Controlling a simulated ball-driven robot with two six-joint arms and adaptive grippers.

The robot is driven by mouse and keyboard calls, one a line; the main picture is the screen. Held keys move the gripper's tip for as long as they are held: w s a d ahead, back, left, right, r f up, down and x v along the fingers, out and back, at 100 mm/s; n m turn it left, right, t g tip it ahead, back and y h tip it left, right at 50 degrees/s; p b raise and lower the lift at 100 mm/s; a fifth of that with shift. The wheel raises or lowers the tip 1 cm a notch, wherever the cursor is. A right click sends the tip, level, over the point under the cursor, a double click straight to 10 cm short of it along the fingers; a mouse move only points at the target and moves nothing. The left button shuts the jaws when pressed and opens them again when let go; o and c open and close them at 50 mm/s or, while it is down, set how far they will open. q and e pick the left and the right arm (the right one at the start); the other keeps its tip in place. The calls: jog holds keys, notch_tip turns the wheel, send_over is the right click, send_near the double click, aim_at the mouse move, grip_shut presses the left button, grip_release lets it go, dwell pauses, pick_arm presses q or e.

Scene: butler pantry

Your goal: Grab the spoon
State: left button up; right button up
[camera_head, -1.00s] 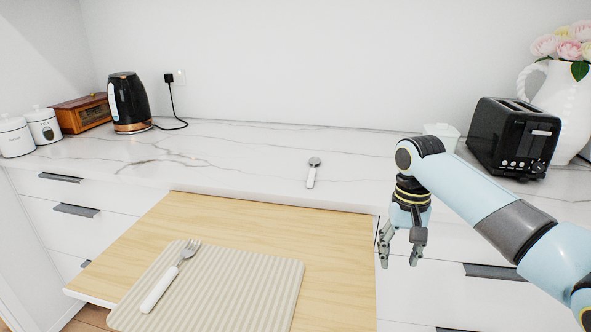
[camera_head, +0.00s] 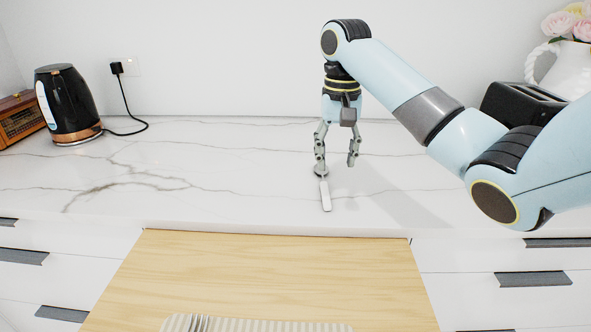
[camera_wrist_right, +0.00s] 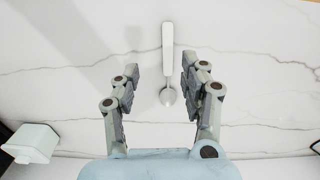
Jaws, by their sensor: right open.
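A spoon with a white handle (camera_head: 325,195) and a metal bowl lies on the white marble counter. My right gripper (camera_head: 337,170) is open and points down above the counter at the spoon's bowl end. In the head view its left finger overlaps the bowl. In the right wrist view the spoon (camera_wrist_right: 168,52) lies between the two open fingers of the right gripper (camera_wrist_right: 160,75), bowl toward the palm and handle reaching out past the tips. Nothing is held. I cannot tell the exact height of the fingertips above the spoon. My left gripper is out of view.
A pull-out wooden board (camera_head: 270,275) with a striped mat (camera_head: 255,324) is in front. A black kettle (camera_head: 68,105) and wooden radio (camera_head: 18,118) stand left; a black toaster (camera_head: 515,105) and white jug (camera_head: 568,68) stand right. The counter around the spoon is clear.

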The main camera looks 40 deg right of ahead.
aim_at(327, 199)
jog(key=f, duration=0.4)
jog(key=shift+w+a+f, duration=0.1)
jog(key=shift+w+f, duration=0.05)
jog(key=shift+w, duration=0.05)
jog(key=shift+w+f, duration=0.1)
jog(key=shift+f, duration=0.25)
jog(key=f, duration=0.4)
jog(key=shift+w+a+f, duration=0.15)
jog(key=shift+a+f, duration=0.1)
jog(key=shift+a, duration=0.1)
jog(key=shift+f, duration=0.25)
jog(key=shift+c, duration=1.6)
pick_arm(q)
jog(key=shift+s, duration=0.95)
pick_arm(e)
grip_shut()
